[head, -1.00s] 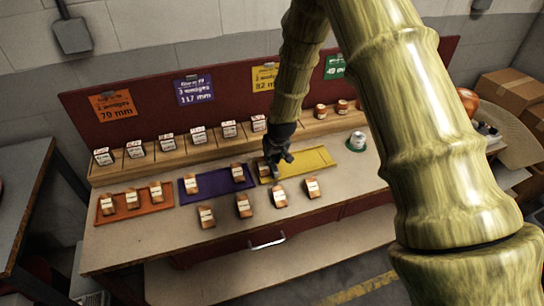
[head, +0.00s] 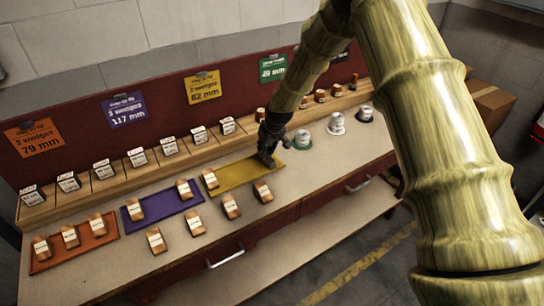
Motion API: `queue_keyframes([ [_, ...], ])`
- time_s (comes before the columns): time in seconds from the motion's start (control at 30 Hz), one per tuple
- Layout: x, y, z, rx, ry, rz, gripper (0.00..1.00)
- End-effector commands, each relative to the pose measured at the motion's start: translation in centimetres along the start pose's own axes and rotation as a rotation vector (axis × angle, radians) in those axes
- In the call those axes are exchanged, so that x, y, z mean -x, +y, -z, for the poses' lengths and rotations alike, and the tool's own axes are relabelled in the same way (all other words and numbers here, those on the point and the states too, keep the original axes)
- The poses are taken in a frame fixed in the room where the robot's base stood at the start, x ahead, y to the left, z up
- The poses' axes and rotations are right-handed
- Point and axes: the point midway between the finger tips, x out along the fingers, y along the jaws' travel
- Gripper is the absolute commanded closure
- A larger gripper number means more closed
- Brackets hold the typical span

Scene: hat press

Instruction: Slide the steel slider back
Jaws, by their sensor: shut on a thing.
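My gripper (head: 267,161) is low over the right end of the yellow mat (head: 237,177). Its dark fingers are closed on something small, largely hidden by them. I cannot make out the steel slider as a separate thing in the head view. A brown wedge with a white label (head: 210,179) sits at the left end of the yellow mat, apart from my gripper. Another wedge (head: 263,191) lies on the bench in front of the mat, close below my gripper.
A purple mat (head: 160,208) and an orange mat (head: 72,247), both with labelled wedges, lie to the left. More wedges stand in front and along the rear ledge (head: 150,167). White-topped round pieces (head: 336,122) stand to the right. Coloured signs hang on the red backboard.

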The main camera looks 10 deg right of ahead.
Motion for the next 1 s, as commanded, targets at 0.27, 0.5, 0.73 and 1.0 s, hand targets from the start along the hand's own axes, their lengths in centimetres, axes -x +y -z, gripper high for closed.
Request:
queue_keyframes([
  [0.27,-0.2,1.9,0.6,0.011,0.002,0.006,1.00],
  [0.5,-0.1,2.4,0.6,0.011,0.002,0.003,1.00],
  [0.73,-0.1,2.5,0.6,0.010,0.003,0.001,0.70],
  [1.0,-0.2,2.4,0.6,0.010,0.001,0.004,0.61],
])
